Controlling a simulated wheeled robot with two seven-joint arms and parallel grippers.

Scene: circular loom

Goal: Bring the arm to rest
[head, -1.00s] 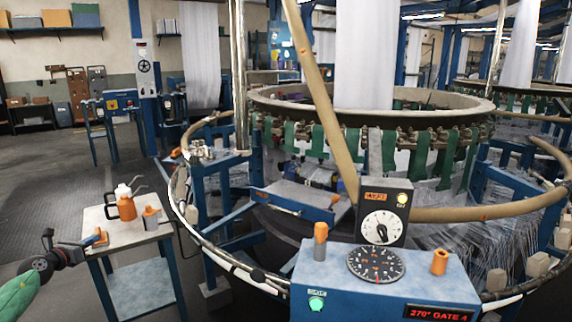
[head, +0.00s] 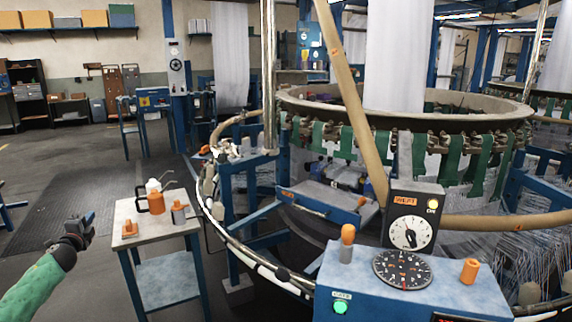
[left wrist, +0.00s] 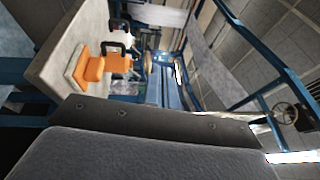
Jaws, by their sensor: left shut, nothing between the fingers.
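My left arm in its green sleeve (head: 38,290) comes in from the lower left of the head view. Its dark gripper (head: 84,224) is shut and empty, in the air to the left of the small side table (head: 155,245). A gap of floor shows between the gripper and the table. In the left wrist view, a grey and black part of my own wrist fills the lower half, and the fingertips cannot be made out. My right arm and gripper are not in view.
On the side table are an orange block (head: 130,229), an orange and white can with a spout (head: 154,198) and a grey and orange pot (head: 180,212). The loom's ring (head: 235,245) and blue control console (head: 340,270) stand to the right. Open floor (head: 75,200) lies left of the table.

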